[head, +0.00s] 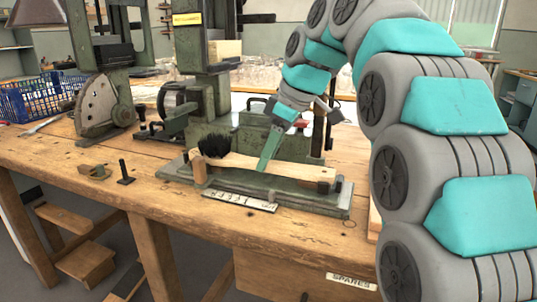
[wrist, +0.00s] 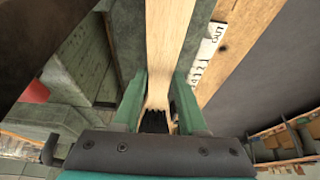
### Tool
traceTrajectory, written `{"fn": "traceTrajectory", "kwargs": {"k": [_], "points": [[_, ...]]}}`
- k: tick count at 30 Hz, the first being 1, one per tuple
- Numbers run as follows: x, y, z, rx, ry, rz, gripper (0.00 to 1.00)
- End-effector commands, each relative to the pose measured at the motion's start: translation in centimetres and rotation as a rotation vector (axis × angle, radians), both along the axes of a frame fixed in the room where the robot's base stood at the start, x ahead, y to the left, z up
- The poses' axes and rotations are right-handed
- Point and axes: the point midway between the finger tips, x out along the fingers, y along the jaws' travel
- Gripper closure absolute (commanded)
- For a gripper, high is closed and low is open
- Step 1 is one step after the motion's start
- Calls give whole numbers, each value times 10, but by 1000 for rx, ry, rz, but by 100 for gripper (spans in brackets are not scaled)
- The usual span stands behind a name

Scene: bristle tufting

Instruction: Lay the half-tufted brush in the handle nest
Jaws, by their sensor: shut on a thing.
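The brush has a pale wooden handle (head: 295,169) and a dark bristle tuft (head: 213,146) at its left end in the head view. My gripper (head: 264,163) comes down from above, with its fingers shut around the handle's middle. In the wrist view the handle (wrist: 168,35) runs between the two fingers of my gripper (wrist: 160,88). The nest appears to be the green metal base (head: 335,208) with a wooden peg (head: 199,170) near the tuft. The handle lies along this base, low over it; I cannot tell whether it rests on it. The fingers hide part of the handle.
A labelled strip (head: 240,201) lies along the base's front. A green machine column (head: 205,85) stands close behind. A small block (head: 95,172) and a dark upright post (head: 125,172) are on the wooden bench (head: 60,153) at left. A blue crate (head: 30,103) stands farther left.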

Motion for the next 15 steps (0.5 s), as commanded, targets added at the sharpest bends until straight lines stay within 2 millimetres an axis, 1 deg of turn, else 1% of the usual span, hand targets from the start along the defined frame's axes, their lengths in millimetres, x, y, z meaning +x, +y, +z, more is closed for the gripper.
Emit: {"fn": "traceTrajectory", "kwargs": {"k": [5,6,15], "points": [[0,0,-3,0,0,0,100],[0,0,-3,0,0,0,57],[0,0,-2,0,0,0,24]]}}
